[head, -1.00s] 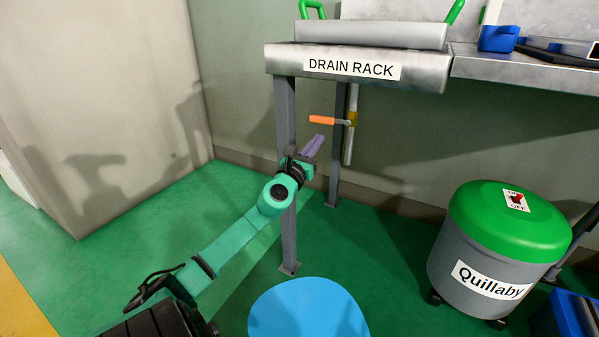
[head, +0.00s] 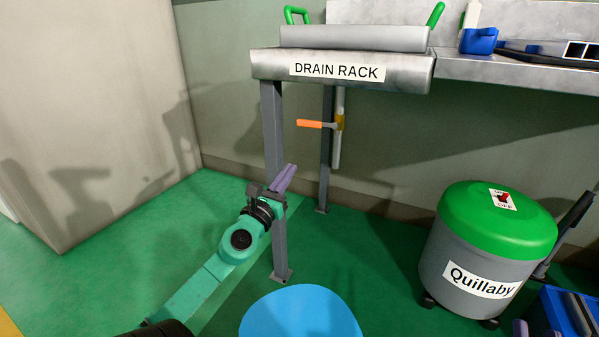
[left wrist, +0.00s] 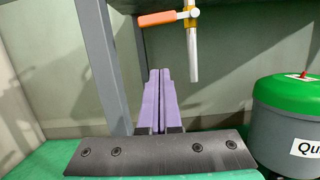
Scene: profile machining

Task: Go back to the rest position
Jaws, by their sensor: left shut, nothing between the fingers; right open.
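My left gripper (head: 284,178) has purple fingers, which are shut with nothing between them. In the head view it is in front of the drain rack's front leg, below the rack and apart from the orange-handled valve. In the left wrist view its closed fingers (left wrist: 160,100) point forward beside the grey leg. Only the purple fingertips of my right gripper (head: 538,331) show, at the bottom right edge of the head view. They are apart, and the rest of that arm is out of view.
The drain rack (head: 410,75) stands above, with a grey leg (head: 275,150) and the orange valve handle (head: 310,124) beneath. A Quillaby drum with a green lid (head: 490,225) stands right, beside a blue bin (head: 550,302). A blue disc (head: 300,315) lies on open green floor.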

